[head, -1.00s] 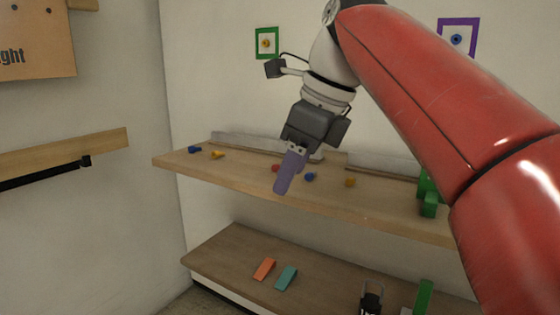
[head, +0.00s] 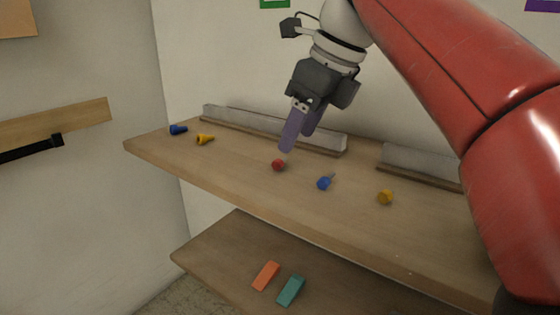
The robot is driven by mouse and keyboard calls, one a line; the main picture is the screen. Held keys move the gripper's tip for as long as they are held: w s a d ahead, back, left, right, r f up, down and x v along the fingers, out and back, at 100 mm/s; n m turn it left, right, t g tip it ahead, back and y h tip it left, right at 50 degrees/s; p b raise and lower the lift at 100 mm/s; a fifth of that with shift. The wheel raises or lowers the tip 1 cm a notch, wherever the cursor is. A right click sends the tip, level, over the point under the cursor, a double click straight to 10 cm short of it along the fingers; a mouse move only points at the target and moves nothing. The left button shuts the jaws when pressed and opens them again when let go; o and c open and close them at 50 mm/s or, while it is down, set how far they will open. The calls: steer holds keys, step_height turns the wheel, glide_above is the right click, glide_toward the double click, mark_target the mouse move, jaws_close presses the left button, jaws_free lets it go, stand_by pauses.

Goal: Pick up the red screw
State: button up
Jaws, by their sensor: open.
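The red screw (head: 278,165) is on the upper wooden shelf, near its middle. Only its round red head shows clearly. My gripper (head: 299,138) has purple fingers pointing down, with a gap between them. It is open and empty, just above and slightly right of the red screw in the picture. I cannot tell its exact height over the shelf.
A blue screw (head: 325,182) and a yellow screw (head: 385,198) are to the right on the shelf (head: 240,180). Another blue screw (head: 178,130) and a yellow one (head: 205,139) are at the left. Grey reliefs (head: 270,127) line the back. Orange (head: 266,275) and teal (head: 290,290) blocks lie below.

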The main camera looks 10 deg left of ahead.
mark_target(281, 161)
steer(key=x, duration=0.2)
steer(key=b+x, duration=0.1)
steer(key=x, duration=0.2)
steer(key=shift+w+a+b, duration=0.2)
steer(key=shift+a+b, duration=0.1)
steer(key=shift+a, duration=0.05)
steer(key=shift+r, duration=0.1)
steer(key=shift+c, duration=0.2)
steer(key=c, duration=1)
